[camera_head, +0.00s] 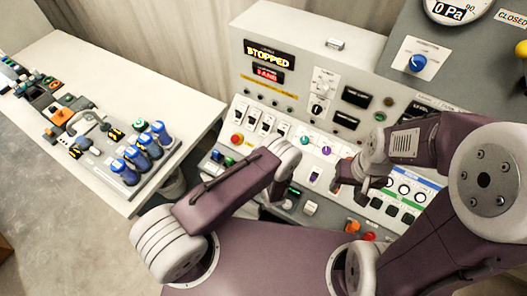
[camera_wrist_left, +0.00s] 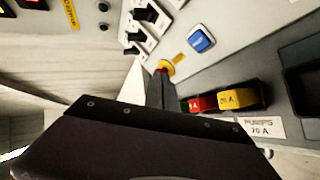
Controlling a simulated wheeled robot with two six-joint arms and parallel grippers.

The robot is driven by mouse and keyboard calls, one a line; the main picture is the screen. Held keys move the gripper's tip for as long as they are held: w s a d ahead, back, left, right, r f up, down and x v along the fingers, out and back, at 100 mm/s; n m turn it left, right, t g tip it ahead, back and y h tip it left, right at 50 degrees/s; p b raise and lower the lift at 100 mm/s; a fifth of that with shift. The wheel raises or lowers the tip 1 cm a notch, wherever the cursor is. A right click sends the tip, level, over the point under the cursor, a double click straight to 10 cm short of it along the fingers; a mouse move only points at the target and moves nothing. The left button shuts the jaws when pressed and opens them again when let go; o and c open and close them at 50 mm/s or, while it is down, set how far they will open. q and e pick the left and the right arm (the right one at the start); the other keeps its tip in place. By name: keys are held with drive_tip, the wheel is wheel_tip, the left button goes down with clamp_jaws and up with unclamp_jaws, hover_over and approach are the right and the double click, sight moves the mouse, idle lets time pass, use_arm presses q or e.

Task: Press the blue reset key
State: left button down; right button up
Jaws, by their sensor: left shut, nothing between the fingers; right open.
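The blue key (camera_wrist_left: 201,38), square in a white frame, is on the grey panel in the left wrist view, up and right of my left fingertips. I cannot single it out in the head view. My left gripper (camera_wrist_left: 160,84) is shut and empty. Its tips lie in front of the panel, beside a red button with a yellow ring (camera_wrist_left: 166,68); whether they touch anything I cannot tell. In the head view my left arm hides the gripper. My right gripper (camera_head: 350,188) is open and empty in front of the panel's lower right part.
Black rocker switches (camera_wrist_left: 150,15) sit left of the blue key. A yellow fuse (camera_wrist_left: 235,97) and a red fuse (camera_wrist_left: 199,104) are below it. The control panel (camera_head: 300,75) reads STOPPED. A white table (camera_head: 75,60) with blue-topped parts and tools stands at the left.

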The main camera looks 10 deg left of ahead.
use_arm(q)
drive_tip(key=shift+f, duration=0.1)
drive_tip(key=w+f+b, duration=0.1)
drive_tip(key=f+b, duration=0.1)
drive_tip(key=w+d+f+b, duration=0.1)
drive_tip(key=w+f+b, duration=0.1)
drive_tip(key=b, duration=0.1)
drive_tip(key=w+f+b, duration=0.1)
drive_tip(key=f+b, duration=0.1)
drive_tip(key=b, duration=0.1)
drive_tip(key=shift+w+d+f, duration=0.25)
drive_tip(key=shift+d, duration=0.1)
drive_tip(key=shift+w+d+f+b, duration=0.15)
drive_tip(key=shift+w+b, duration=0.15)
drive_tip(key=shift+b, duration=0.3)
idle(1.2)
drive_tip(key=shift+w+d+f+b, duration=0.1)
drive_tip(key=shift+w+f+b, duration=0.15)
drive_tip(key=shift+b, duration=0.35)
